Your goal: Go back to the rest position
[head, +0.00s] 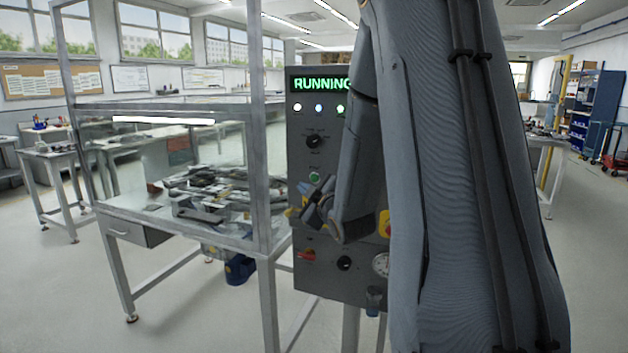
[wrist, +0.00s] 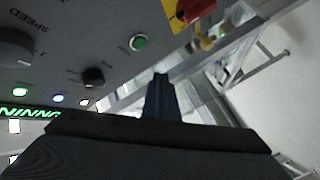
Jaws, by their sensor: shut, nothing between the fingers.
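My gripper (head: 318,208) is in front of the grey control panel (head: 300,140) in the head view, at the end of my arm, which covers the panel's right part. In the wrist view my gripper (wrist: 160,82) shows its narrow dark fingers closed together, with nothing between them. The green button (head: 315,176) is just above the gripper in the head view. In the wrist view the green button (wrist: 138,42) is above the fingertips and looks apart from them. The display (head: 320,84) reads RUNNING in green.
A framed, glazed bench (head: 180,235) with machinery stands left of the panel. Another bench (head: 50,160) stands farther left. The floor at lower left is clear.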

